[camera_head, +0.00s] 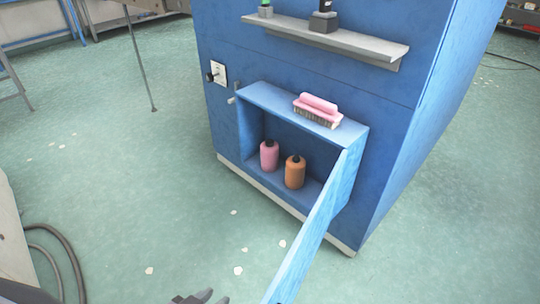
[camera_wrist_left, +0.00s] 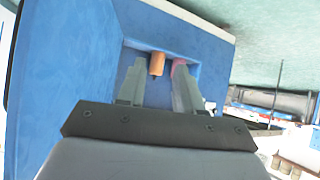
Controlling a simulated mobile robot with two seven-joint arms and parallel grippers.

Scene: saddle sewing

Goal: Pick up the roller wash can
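Two small cans with dark caps stand upright inside the open blue cabinet compartment (camera_head: 273,129): a pink can (camera_head: 269,155) on the left and an orange can (camera_head: 295,172) on the right. I cannot read which is the roller wash can. My left gripper (camera_head: 195,297) shows only as a dark tip at the bottom edge, in front of and well short of the cabinet. In the left wrist view its fingers (camera_wrist_left: 160,74) are apart and empty. The orange can (camera_wrist_left: 157,64) shows beyond them, with the pink can (camera_wrist_left: 179,64) partly hidden. My right gripper is not in view.
The cabinet's blue door (camera_head: 310,240) stands open toward me on the right of the compartment. A pink brush (camera_head: 317,110) lies on top of the compartment. A grey shelf (camera_head: 340,42) with small items is above. The floor (camera_head: 150,190) left of the cabinet is mostly free.

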